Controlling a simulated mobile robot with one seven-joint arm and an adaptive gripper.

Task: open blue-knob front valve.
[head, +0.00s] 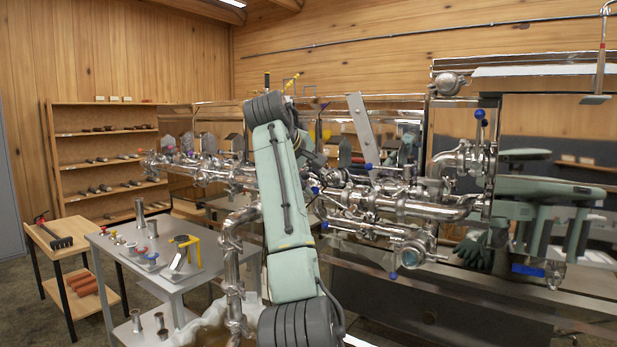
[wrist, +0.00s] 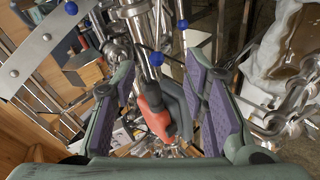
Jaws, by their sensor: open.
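Several blue knobs sit on the steel pipework. In the head view one blue knob (head: 325,225) is at the front just right of my arm, another (head: 393,275) hangs low below the pipes, and one (head: 479,114) stands high at the right. I cannot tell which is the front valve's. In the wrist view a blue knob (wrist: 157,58) shows between my open fingers, and another blue knob (wrist: 182,24) is beyond it. My gripper (wrist: 158,76) is open, its purple pads apart, and holds nothing visible. Whether a pad touches the knob is unclear. My arm hides part of the pipework in the head view.
Steel pipes (head: 430,210) run across the middle and right. A grey table (head: 185,290) with small parts and a yellow-handled item stands at the left. A wooden shelf (head: 105,142) is behind. In the wrist view a red-orange part (wrist: 155,112) lies below the knob.

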